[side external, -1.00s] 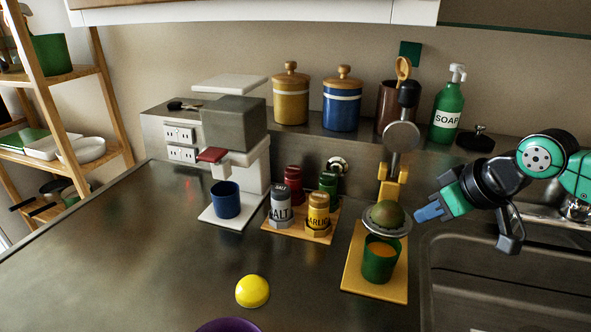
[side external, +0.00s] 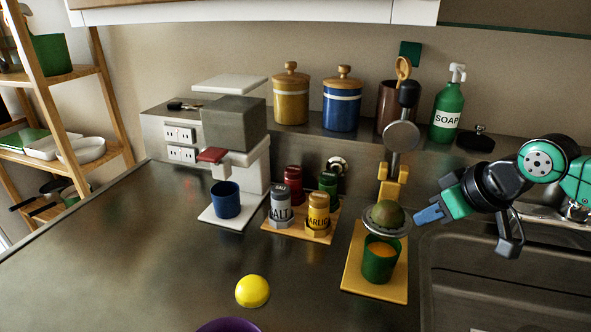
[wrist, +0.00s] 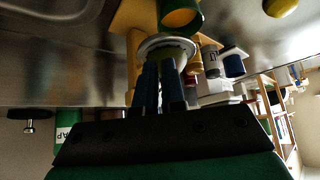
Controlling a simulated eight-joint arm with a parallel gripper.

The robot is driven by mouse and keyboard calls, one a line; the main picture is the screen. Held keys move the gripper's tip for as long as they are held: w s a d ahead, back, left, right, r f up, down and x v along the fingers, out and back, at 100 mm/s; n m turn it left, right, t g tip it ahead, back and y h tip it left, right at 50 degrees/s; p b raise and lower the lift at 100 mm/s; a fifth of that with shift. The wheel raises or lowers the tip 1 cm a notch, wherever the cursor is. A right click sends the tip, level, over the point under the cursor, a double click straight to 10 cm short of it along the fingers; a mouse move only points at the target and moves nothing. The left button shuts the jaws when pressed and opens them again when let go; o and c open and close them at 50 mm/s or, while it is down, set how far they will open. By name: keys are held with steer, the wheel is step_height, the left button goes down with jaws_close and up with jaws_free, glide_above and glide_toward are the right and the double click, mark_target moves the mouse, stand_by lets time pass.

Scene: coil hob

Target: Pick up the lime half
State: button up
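The lime half (side external: 388,213) is a dark green dome resting on the grey round press plate of the juicer, above a green cup (side external: 380,262) with orange contents. In the wrist view the lime half is largely hidden behind my fingers. My gripper (side external: 428,214) has blue fingers and sits just right of the lime half, at about its height, pointing left at it. In the wrist view my gripper (wrist: 161,75) shows two blue fingers with a narrow gap between them, reaching to the plate. It holds nothing that I can see.
The juicer stands on a yellow board (side external: 358,275), its upper press arm (side external: 402,136) raised behind the lime half. Spice jars (side external: 318,213) stand left. A yellow half fruit (side external: 252,291) lies in front. The sink (side external: 500,275) is below my arm.

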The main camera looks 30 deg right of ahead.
mark_target(402, 212)
steer(key=o, duration=1.3)
steer(key=shift+f, duration=0.1)
steer(key=f+n+y, duration=0.1)
steer(key=d+f+n+y, duration=0.1)
steer(key=shift+w+d+f+y, duration=0.15)
steer(key=shift+w+y, duration=0.2)
steer(key=shift+y, duration=0.05)
steer(key=shift+w+d+f+n+y, duration=0.15)
steer(key=shift+d+n+y, duration=0.1)
steer(key=shift+n+y, duration=0.35)
steer(key=shift+w+d+r+n+t+y, duration=0.2)
steer(key=shift+d+n+t+y, duration=0.1)
steer(key=shift+n+t+y, duration=0.3)
steer(key=shift+d+r+n+t+y, duration=0.45)
steer(key=shift+r+n+t+y, duration=0.15)
steer(key=shift+n+t+y, duration=0.4)
steer(key=shift+x, duration=2.8)
